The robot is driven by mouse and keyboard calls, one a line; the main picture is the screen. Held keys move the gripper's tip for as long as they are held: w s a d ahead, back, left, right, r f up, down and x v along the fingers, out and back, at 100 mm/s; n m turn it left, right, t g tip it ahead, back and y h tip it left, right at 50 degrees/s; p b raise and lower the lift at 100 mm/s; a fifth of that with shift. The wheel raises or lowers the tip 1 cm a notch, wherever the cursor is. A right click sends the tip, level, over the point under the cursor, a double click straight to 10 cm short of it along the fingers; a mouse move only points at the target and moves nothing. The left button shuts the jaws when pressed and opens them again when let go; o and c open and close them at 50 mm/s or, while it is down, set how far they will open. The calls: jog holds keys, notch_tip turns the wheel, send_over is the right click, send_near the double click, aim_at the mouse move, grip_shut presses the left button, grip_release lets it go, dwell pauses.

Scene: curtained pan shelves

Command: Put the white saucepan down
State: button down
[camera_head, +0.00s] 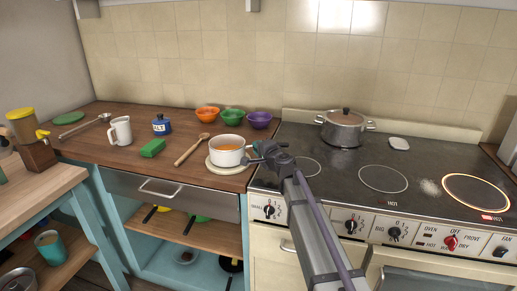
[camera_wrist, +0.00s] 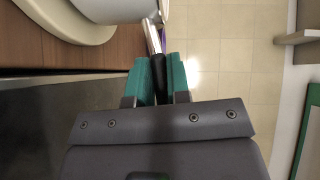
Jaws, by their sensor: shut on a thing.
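The white saucepan (camera_head: 228,154) holds something orange. It is upright at the right end of the wooden counter (camera_head: 150,128), over a pale round board (camera_head: 217,167); I cannot tell whether it touches it. My gripper (camera_head: 262,152) is to the right of the pan, at the counter's edge with the hob. In the wrist view my gripper's teal fingers (camera_wrist: 158,78) are shut on the dark handle (camera_wrist: 158,66) of the saucepan (camera_wrist: 105,8), and part of the round board (camera_wrist: 62,22) shows beside it. Most of the pan is outside that view.
A wooden spoon (camera_head: 190,150) and a green sponge (camera_head: 152,148) lie left of the pan. A lidded steel pot (camera_head: 342,130) stands on the hob, whose right ring (camera_head: 475,192) glows.

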jog(key=shift+f, duration=0.15)
dwell(0.4)
jog(key=c, duration=1)
grip_release()
jog(key=c, duration=0.4)
jog(key=shift+s, duration=0.1)
jog(key=shift+p+v, duration=0.5)
jog(key=shift+v, duration=7)
